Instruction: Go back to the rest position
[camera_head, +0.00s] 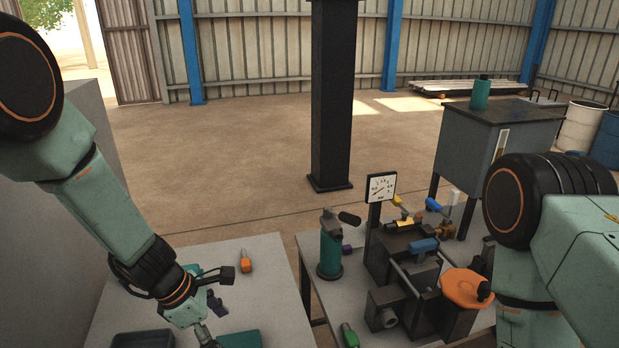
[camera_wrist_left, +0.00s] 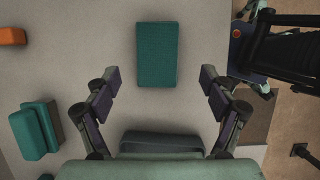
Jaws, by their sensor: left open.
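My left gripper (camera_head: 208,338) reaches down over the left table (camera_head: 262,290) in the head view, its tips near the bottom edge. In the left wrist view the left gripper (camera_wrist_left: 160,82) is open, its two fingers wide apart with nothing between them. A teal block (camera_wrist_left: 157,54) lies flat on the table ahead of the fingers. It also shows at the bottom of the head view (camera_head: 240,339). My right arm comes in from the right, near the press; its gripper is outside the picture.
An orange-and-dark piece (camera_head: 245,262) lies on the left table; a dark tray (camera_head: 143,339) is at its front. The screw press (camera_head: 405,265) with orange handwheel (camera_head: 466,288), gauge (camera_head: 381,187) and green cylinder (camera_head: 330,250) occupies the right table. A black column (camera_head: 332,95) stands behind.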

